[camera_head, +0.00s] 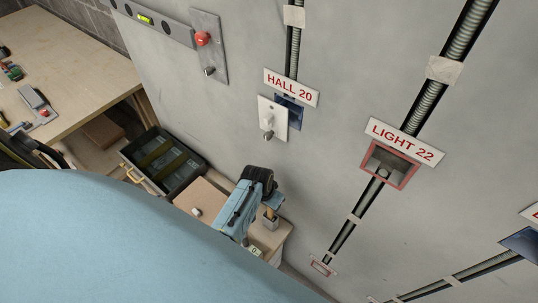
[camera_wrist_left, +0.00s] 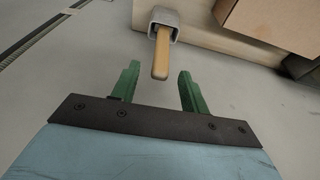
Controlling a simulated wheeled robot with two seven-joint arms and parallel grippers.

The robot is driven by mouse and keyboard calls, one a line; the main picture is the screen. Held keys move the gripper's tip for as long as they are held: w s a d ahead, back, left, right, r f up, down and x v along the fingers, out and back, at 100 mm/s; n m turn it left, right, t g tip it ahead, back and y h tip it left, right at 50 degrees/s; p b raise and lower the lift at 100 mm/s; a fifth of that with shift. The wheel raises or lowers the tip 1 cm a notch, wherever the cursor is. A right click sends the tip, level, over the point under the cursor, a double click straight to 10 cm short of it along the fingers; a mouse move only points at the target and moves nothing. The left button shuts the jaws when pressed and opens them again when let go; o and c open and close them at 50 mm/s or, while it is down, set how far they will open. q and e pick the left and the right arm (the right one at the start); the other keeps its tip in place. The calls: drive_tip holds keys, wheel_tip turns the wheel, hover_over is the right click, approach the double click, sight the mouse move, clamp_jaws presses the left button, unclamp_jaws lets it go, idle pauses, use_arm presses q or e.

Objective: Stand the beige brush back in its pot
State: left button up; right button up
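The beige brush (camera_wrist_left: 161,55) has its handle pointing toward the camera in the left wrist view, its other end inside the mouth of a grey pot (camera_wrist_left: 152,19). In the head view the brush (camera_head: 273,203) shows as a small tan stick above the pot (camera_head: 270,222) on a wooden surface. My left gripper (camera_wrist_left: 159,69) is open, with its green fingers on either side of the handle's end and a gap to each. Nothing is held. In the head view my left wrist is close beside the brush and its fingertips are hidden. My right gripper is not in view.
A cardboard box (camera_head: 203,198) lies left of the pot, with a dark crate (camera_head: 177,177) beyond it. A workbench (camera_head: 68,59) stands at upper left. The grey wall close to the right carries conduits, a HALL 20 sign (camera_head: 291,87) and a LIGHT 22 sign (camera_head: 405,142).

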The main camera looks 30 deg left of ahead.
use_arm(q)
drive_tip(key=p+v, duration=0.3)
drive_tip(key=v, duration=1)
drive_tip(key=shift+r, duration=0.2)
